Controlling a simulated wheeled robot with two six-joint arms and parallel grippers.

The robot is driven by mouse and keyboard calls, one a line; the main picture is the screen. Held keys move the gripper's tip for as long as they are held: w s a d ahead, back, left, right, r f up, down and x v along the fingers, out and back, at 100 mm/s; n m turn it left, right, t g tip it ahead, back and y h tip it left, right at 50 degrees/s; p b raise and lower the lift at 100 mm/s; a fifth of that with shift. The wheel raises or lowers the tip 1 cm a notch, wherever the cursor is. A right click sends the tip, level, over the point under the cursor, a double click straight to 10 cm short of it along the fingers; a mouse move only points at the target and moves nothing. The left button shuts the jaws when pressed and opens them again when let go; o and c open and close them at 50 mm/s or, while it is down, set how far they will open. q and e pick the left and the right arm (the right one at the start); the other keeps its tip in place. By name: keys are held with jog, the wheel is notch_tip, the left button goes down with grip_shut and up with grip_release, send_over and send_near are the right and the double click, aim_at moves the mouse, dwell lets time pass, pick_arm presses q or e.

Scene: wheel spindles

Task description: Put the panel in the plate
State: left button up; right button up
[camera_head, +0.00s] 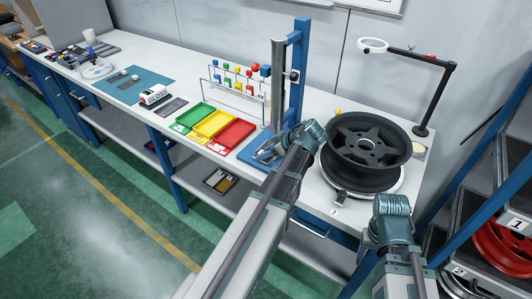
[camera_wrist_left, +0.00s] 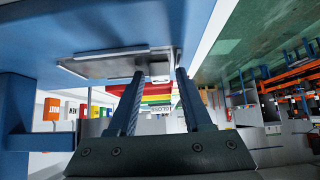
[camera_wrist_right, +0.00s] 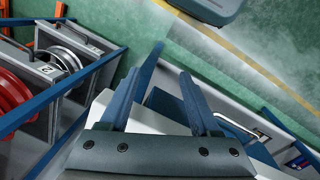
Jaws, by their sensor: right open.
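My left gripper (camera_head: 264,153) is low at the blue stand's base on the bench. In the left wrist view its fingers (camera_wrist_left: 160,72) are apart, with a small silvery piece between the tips; I cannot tell whether they grip it. A flat silvery panel-like piece (camera_wrist_left: 100,64) lies against the blue surface just beyond the fingers. My right gripper, whose wrist shows at the bench's front right, is open and empty in the right wrist view (camera_wrist_right: 172,62). A pale round plate-like dish (camera_head: 97,69) is at the bench's far left. I cannot tell which thing is the task's plate.
Green, yellow and red trays (camera_head: 236,135) lie left of the blue stand (camera_head: 297,70). A dark wheel (camera_head: 366,146) rests on a round base to the right, beside a ring lamp (camera_head: 373,45). A blue mat (camera_head: 137,84) lies further left. Wheel shelves (camera_head: 500,215) stand at right.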

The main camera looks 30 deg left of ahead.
pick_arm(q)
jog(key=shift+o, duration=0.2)
jog(key=shift+r, duration=0.1)
jog(key=shift+r+p, duration=0.25)
jog(key=shift+p, duration=0.1)
jog(key=p+v, duration=0.8)
jog(key=v, duration=0.3)
jog(key=shift+d+r, duration=0.15)
jog(key=shift+d, duration=0.2)
jog(key=s+d+f+m+h, duration=0.3)
jog(key=s+d+m+h, duration=0.1)
jog(key=s+d+m, duration=0.4)
jog(key=s+d+f+m+g+h, duration=0.1)
jog(key=s+d+f+m+h, duration=0.2)
jog(key=s+d+m, duration=0.5)
jog(key=d+m, duration=0.4)
jog(key=d, duration=0.2)
jog(key=shift+m+h, duration=0.4)
jog(key=shift+f, duration=0.15)
